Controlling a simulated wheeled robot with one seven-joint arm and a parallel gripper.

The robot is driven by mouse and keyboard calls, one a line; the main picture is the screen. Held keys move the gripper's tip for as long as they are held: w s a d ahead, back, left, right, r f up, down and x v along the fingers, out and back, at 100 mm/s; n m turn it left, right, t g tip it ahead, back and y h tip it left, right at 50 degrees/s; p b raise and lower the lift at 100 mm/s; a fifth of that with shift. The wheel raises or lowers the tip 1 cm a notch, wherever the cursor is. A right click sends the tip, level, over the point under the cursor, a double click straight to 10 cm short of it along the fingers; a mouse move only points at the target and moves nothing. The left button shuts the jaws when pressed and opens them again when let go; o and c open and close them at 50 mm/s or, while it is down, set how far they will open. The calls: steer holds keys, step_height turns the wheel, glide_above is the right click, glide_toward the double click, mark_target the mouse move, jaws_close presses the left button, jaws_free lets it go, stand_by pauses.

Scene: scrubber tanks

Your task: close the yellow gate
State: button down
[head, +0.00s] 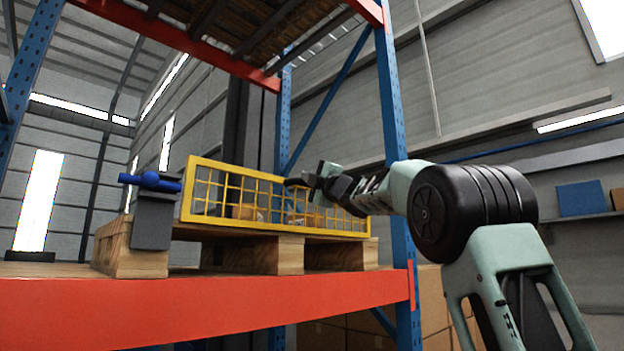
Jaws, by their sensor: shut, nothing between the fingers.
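The yellow gate (236,199) is a wire-mesh panel in a yellow frame. It stands upright along the front of a wooden pallet (275,251) on the rack shelf. Its left end is beside a grey post (153,222) with a blue handle (151,181) on top. Whether the gate touches the post cannot be told. My gripper (291,183) is shut and empty, near the top edge of the gate right of its middle. Whether it touches the gate is unclear. My arm reaches in from the right and hides part of the gate's upper right.
The red shelf beam (200,308) runs across the front below the pallet. A blue rack upright (397,150) stands close behind my arm. Cardboard boxes (345,335) sit below the shelf. Cartons show through the mesh. The space in front of the gate's left half looks clear.

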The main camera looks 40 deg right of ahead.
steer(key=shift+w+r, duration=0.15)
steer(key=shift+w, duration=0.3)
stand_by(0.4)
